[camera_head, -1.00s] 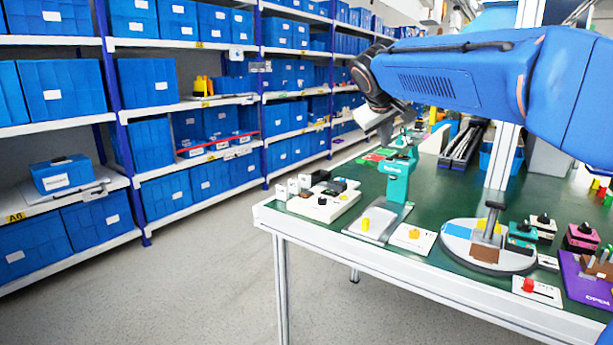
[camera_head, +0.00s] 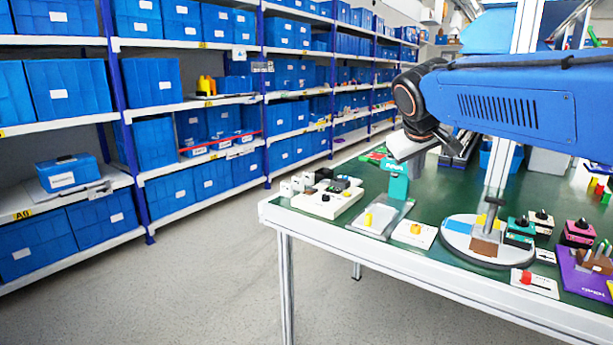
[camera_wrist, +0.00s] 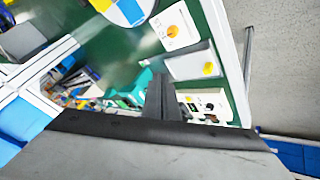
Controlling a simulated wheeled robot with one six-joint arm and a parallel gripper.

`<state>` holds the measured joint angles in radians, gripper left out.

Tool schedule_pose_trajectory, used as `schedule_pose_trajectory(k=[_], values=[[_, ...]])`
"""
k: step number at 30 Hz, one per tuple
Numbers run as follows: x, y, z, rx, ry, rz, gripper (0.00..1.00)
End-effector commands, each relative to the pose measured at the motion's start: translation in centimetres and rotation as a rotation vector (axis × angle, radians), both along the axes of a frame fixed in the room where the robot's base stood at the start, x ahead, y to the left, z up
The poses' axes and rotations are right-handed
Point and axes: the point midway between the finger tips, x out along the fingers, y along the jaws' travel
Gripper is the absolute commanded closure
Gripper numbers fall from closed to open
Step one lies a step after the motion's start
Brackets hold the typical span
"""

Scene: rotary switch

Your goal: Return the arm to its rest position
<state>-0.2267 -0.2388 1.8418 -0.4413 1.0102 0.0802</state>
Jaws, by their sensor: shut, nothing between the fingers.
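My blue arm (camera_head: 515,100) reaches in from the right, above the table. My gripper (camera_head: 412,147) hangs at its end, above the teal stand, and is partly hidden by the wrist. In the wrist view the fingers of my gripper (camera_wrist: 162,98) are together with nothing between them. A white plate with a yellow-orange rotary knob (camera_head: 416,229) lies near the table's front edge, apart from my gripper. That knob also shows in the wrist view (camera_wrist: 172,31), on its white plate.
The green table (camera_head: 345,235) carries a teal stand (camera_head: 397,182), a white switch box (camera_head: 327,199), a round base with a post (camera_head: 460,236), a red-knob plate (camera_head: 535,284) and a purple board (camera_head: 580,272). Shelves of blue bins (camera_head: 150,85) stand left, across open floor (camera_head: 200,290).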

Motion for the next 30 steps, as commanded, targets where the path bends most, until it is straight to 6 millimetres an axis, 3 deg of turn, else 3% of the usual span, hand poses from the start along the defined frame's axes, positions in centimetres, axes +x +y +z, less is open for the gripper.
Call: schedule_pose_trajectory(k=[9,18,24,30], values=[[-12.6,-3.1,-7.6,0.137,0.077,-0.066,1.00],[-23.8,-3.7,-16.5,0.277,0.137,-0.135,1.00],[-29.0,-3.2,-21.6,0.353,0.163,-0.174,1.00],[-31.1,-2.9,-23.7,0.383,0.173,-0.189,1.00]])
